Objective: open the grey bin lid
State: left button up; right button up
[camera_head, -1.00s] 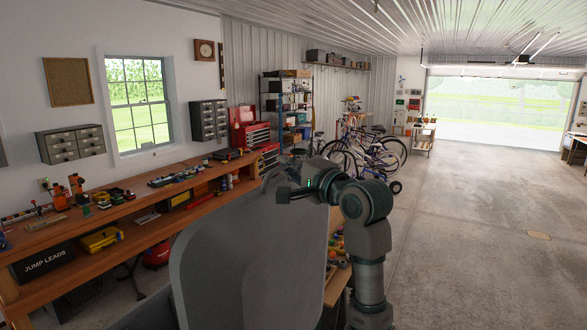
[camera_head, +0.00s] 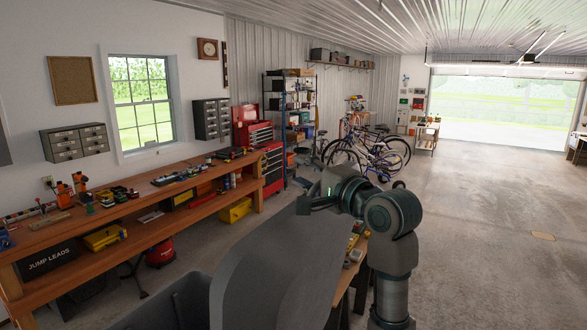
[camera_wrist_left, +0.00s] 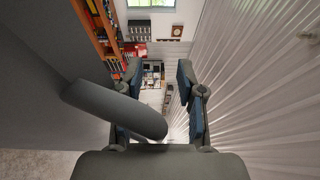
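The grey bin lid (camera_head: 285,275) is a large, smooth panel standing raised and tilted in the lower middle of the head view. The dark grey bin (camera_head: 165,308) shows at its lower left, mostly cut off by the frame. My left gripper (camera_head: 304,204) is at the lid's upper right edge. In the left wrist view its two blue-padded fingers (camera_wrist_left: 159,72) stand wide apart. A thick, rounded grey bar (camera_wrist_left: 115,108), apparently the lid's edge, lies across in front of the left-hand finger, not clamped. My right gripper is in neither view.
A wooden workbench (camera_head: 150,228) with tools runs along the left wall. A red tool chest (camera_head: 255,135) and bicycles (camera_head: 370,148) stand behind. A low wooden surface (camera_head: 350,265) with small items is partly hidden by the lid and my arm. The concrete floor (camera_head: 480,210) at right is clear.

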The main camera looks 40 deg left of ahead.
pick_arm(q)
jog(key=d, duration=0.7)
jog(key=shift+s+d+f, duration=0.2)
jog(key=shift+s+f, duration=0.05)
jog(key=shift+s, duration=0.05)
jog(key=shift+s, duration=0.2)
